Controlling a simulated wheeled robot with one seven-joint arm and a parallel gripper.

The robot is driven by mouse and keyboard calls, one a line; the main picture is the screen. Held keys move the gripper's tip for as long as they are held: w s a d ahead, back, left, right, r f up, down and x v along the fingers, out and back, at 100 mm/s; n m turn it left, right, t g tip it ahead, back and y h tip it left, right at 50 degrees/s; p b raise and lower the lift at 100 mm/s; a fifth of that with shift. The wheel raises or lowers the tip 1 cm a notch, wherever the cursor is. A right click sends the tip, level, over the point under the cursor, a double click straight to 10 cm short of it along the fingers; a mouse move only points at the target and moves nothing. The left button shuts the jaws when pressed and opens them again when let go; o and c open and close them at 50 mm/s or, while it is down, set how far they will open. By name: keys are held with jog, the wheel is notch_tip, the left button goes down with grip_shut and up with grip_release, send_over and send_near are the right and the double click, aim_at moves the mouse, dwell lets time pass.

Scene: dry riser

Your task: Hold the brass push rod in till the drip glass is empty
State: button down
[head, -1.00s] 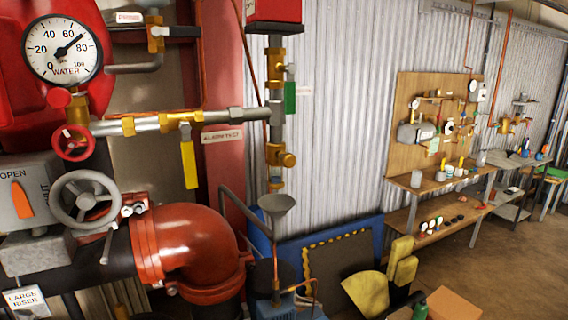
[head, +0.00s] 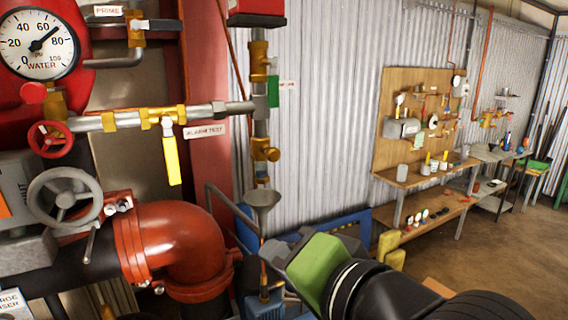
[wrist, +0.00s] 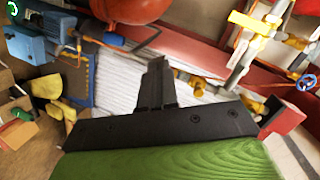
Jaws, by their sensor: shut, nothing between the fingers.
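A brass fitting (head: 262,150) with a round brass knob on its right side sits low on the vertical pipe in the head view. That knob looks like the push rod (head: 273,155). A short narrow section hangs under it, above a grey funnel (head: 262,198). I cannot make out the drip glass or any water level. My gripper (wrist: 155,62) is shut and empty in the wrist view, its fingers together in front of the blurred pipework. In the head view its grey-and-green housing is below and right of the funnel, clear of the brass fitting; the fingertips are hard to see there.
A yellow-handled valve (head: 171,155), a red handwheel (head: 50,138) and a large red pipe elbow (head: 175,245) are at left. A workbench (head: 405,178) with a pegboard stands at back right. Open floor (head: 500,240) lies right.

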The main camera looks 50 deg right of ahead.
aim_at(275, 154)
jog(key=s+d+r+m+t+h, duration=0.2)
jog(key=s+d+r+m, duration=0.2)
jog(key=s+r+m, duration=0.1)
notch_tip(275, 154, up, 2)
jog(key=shift+s+d+r+m+t+h, duration=0.2)
jog(key=shift+s+d+m+t+h, duration=0.15)
jog(key=shift+m, duration=0.45)
jog(key=shift+w, duration=0.1)
jog(key=p+x, duration=0.2)
jog(key=x, duration=1.1)
jog(key=shift+w+f, duration=0.1)
jog(key=shift+w, duration=0.15)
jog(key=shift+w+d, duration=0.1)
jog(key=shift+w, duration=0.05)
jog(key=shift+w+d+f+b, duration=0.1)
jog(key=shift+w+b, duration=0.2)
jog(key=shift+w, duration=0.1)
jog(key=shift+w+d+f+b, duration=0.1)
jog(key=shift+w+d+b, duration=0.05)
jog(key=shift+w+b, duration=0.2)
jog(key=shift+r, duration=0.3)
